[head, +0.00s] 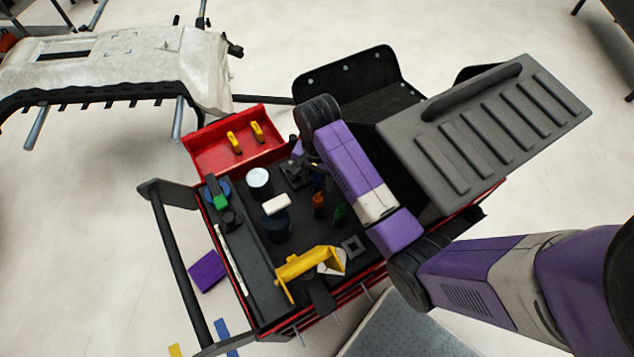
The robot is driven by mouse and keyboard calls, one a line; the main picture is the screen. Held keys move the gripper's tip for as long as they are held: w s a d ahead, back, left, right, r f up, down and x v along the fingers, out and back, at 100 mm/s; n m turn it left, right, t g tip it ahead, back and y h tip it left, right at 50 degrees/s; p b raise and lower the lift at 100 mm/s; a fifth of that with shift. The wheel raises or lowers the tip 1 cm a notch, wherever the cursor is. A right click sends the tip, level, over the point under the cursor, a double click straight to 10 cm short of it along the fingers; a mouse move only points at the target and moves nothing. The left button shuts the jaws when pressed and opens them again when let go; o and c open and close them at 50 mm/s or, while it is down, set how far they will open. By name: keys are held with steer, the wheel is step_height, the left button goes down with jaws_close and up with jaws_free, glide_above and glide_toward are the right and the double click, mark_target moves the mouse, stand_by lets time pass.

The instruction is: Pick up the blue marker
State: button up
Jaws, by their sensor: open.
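The blue marker (317,183) appears as a small dark blue upright shape on the black top of the tool cart, partly hidden by my arm. An orange marker-like item (319,202) and a green one (340,214) stand just in front of it. My gripper (311,167) is small and dark in this view, close above and beside the blue marker. It is open; the fingers are partly hidden by my purple arm, and I cannot tell whether they touch the marker.
On the cart top (300,225) are a white-lidded can (258,178), a dark jar with a white top (277,220) and a yellow tool (308,264). A red bin (235,150) is behind; a grey lid (490,130) stands right. A purple piece (208,271) lies on the floor.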

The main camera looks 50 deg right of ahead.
steer(key=shift+f, duration=1.4)
steer(key=shift+c, duration=0.4)
jaws_close()
steer(key=shift+d+r, duration=0.1)
steer(key=shift+r, duration=0.1)
